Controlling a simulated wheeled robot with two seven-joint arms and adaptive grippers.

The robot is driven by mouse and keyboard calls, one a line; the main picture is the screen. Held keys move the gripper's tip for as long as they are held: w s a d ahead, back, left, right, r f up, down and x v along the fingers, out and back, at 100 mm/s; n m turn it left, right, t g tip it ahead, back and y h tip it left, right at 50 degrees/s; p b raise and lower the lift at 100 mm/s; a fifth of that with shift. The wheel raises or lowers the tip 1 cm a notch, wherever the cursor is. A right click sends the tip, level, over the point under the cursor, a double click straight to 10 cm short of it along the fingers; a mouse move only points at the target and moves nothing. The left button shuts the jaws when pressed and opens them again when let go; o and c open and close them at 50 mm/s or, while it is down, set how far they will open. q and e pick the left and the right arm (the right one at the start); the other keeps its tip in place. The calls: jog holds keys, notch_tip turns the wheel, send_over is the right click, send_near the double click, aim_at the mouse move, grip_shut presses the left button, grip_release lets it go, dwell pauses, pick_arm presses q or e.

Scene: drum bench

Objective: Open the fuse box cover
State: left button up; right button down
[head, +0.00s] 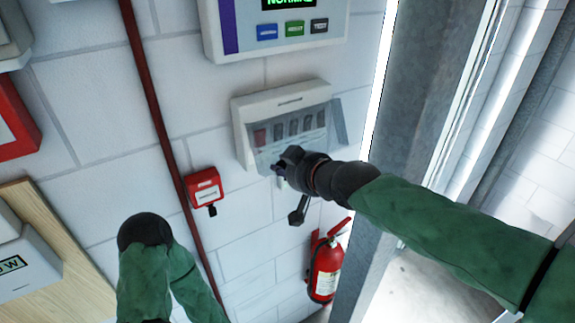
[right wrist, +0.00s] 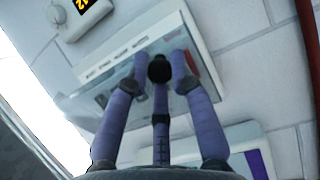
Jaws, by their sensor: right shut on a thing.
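The white fuse box (head: 283,98) is mounted on the block wall in the middle of the head view, with a row of dark fuses and one reddish one inside. Its clear cover (head: 339,122) stands out from the front, its right part reaching past the box's side. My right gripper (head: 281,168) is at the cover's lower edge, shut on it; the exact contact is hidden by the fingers. In the right wrist view the purple fingers (right wrist: 158,82) close in front of the fuse box (right wrist: 135,42), with the cover (right wrist: 82,103) beside them.
A grey panel with coloured buttons (head: 290,45) hangs above the fuse box. A red call point (head: 204,187) and red pipe (head: 152,100) are to its left. A fire extinguisher (head: 325,268) is below, and a grey metal post (head: 415,85) is to the right.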

jog(key=shift+s+r+g+h+p, duration=0.3)
jog(key=shift+r+g+p, duration=0.1)
jog(key=shift+p, duration=0.3)
jog(key=r+p, duration=0.1)
jog(key=r+g+p, duration=0.1)
jog(key=shift+s+d+h+p, duration=0.2)
jog(key=shift+d+h+p, duration=0.1)
jog(key=shift+h, duration=0.1)
notch_tip(320, 180, up, 10)
jog(key=p, duration=0.2)
jog(key=shift+f, duration=0.1)
